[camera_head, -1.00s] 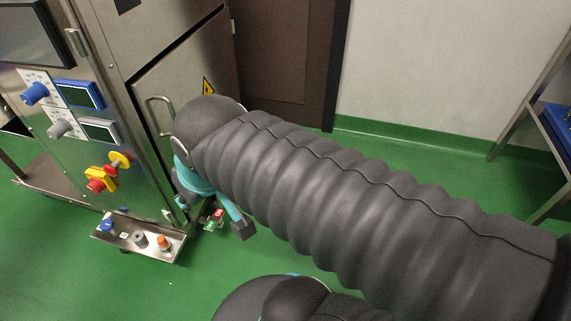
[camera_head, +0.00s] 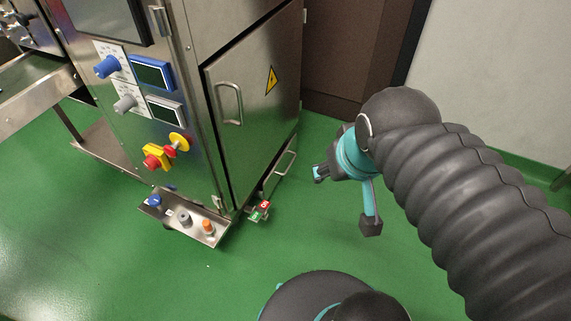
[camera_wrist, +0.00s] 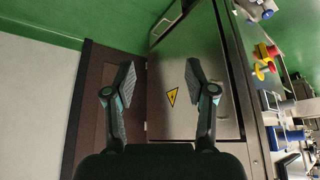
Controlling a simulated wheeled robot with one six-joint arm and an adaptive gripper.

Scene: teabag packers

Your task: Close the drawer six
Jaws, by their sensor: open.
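The steel machine has a door (camera_head: 255,125) with a bar handle and a yellow warning triangle. Below the door, at floor level, a lower drawer-like part with a bar handle (camera_head: 285,172) juts out; I cannot read a number on it, nor tell surely that it is drawer six. My gripper (camera_head: 345,200) is open and empty, to the right of that handle and apart from it. In the wrist view my gripper (camera_wrist: 160,84) has both fingers spread, with the door (camera_wrist: 195,65) beyond them. The low handle also shows at the top of the wrist view (camera_wrist: 164,26).
A small metal tray (camera_head: 165,221) with knobs stands out at the machine's front foot. Red and green labelled pieces (camera_head: 260,211) are beside it. A yellow-and-red stop switch (camera_head: 156,157) is on the front panel. Green floor (camera_head: 230,270) is clear before the machine.

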